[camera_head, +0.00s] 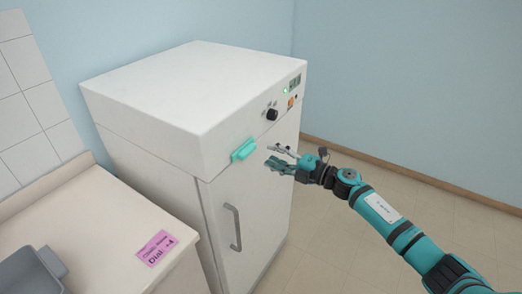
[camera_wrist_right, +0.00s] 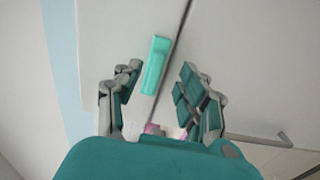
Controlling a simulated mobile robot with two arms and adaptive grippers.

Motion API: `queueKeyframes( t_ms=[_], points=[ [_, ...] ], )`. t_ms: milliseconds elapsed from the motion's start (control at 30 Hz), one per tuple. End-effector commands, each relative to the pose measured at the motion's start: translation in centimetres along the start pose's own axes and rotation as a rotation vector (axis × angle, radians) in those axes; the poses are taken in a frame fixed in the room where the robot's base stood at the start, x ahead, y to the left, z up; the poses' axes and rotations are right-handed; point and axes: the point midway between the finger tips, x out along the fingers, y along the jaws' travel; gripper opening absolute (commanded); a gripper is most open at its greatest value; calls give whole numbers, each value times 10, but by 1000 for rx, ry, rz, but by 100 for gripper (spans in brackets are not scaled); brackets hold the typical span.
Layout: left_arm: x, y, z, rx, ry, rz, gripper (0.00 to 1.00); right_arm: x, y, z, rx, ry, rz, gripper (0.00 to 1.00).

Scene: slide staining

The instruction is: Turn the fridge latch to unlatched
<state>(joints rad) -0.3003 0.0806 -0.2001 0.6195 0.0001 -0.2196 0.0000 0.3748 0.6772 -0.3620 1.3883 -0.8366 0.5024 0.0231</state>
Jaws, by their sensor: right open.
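The fridge (camera_head: 165,105) is a white upright cabinet with a grey vertical door handle (camera_head: 234,228). Its latch (camera_head: 243,150) is a teal bar on the front, near the top edge of the door. My right gripper (camera_head: 272,155) is open and empty, a little to the right of the latch in the head view. In the right wrist view the latch (camera_wrist_right: 155,65) lies just beyond and between the spread fingers (camera_wrist_right: 155,90), and no contact shows. My left gripper is not in view.
A black knob (camera_head: 271,114), an orange switch and a small display with a green light sit on the fridge's upper panel. A counter (camera_head: 110,215) with a pink label (camera_head: 157,248) and a grey tray (camera_head: 28,272) stands at the left. The floor at the right is clear.

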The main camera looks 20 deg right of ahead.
Motion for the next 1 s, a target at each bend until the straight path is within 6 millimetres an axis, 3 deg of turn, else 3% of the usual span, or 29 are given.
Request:
queueKeyframes(
  t_ms=[100,300,867,1000],
  points=[
    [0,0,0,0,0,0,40,-25,-1,0,1,1,-3,40],
    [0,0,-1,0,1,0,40,-50,-1,0,2,0,-2,40],
    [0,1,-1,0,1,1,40,-55,0,0,2,1,0,40],
    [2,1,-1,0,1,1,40,-56,-16,4,45,-28,-5,40]
  ],
)
